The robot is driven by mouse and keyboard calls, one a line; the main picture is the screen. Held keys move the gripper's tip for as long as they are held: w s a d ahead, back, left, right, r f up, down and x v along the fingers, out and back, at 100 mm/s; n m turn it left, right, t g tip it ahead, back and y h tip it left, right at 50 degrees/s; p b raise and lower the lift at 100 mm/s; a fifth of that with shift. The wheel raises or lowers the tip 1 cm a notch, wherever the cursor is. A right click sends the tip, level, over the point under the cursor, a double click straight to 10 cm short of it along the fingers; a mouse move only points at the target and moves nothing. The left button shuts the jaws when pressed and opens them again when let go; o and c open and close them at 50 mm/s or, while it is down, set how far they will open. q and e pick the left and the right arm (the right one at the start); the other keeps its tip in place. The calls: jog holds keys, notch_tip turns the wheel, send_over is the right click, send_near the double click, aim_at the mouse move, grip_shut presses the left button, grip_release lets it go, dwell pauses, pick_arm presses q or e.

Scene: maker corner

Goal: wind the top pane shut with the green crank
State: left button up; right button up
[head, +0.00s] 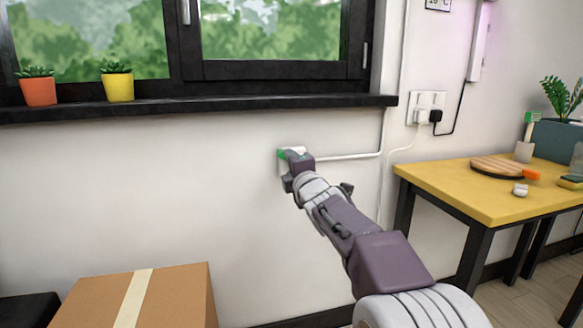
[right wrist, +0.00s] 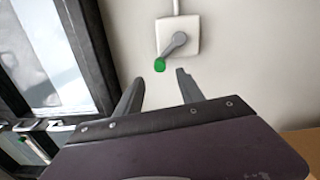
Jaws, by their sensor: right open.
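The green crank knob (right wrist: 160,65) sits on the end of a short grey crank arm (right wrist: 175,46), which is mounted on a white wall box (right wrist: 192,37). The arm slants down and left in the right wrist view. In the head view the green knob (head: 281,154) just shows beside my right gripper (head: 289,170), which hides much of the box. My right gripper (right wrist: 160,77) is open and empty, its fingers either side of the line to the knob, which appears just beyond the fingertips. My left gripper is out of view. Which pane is the top one I cannot tell.
A black window frame and sill (head: 250,104) are above, with an orange pot (head: 39,92) and a yellow pot (head: 119,88). A cardboard box (head: 175,297) stands lower left. A yellow table (head: 455,190) stands right. The wall around the crank is mostly clear.

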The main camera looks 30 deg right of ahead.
jog(key=shift+s, duration=0.2)
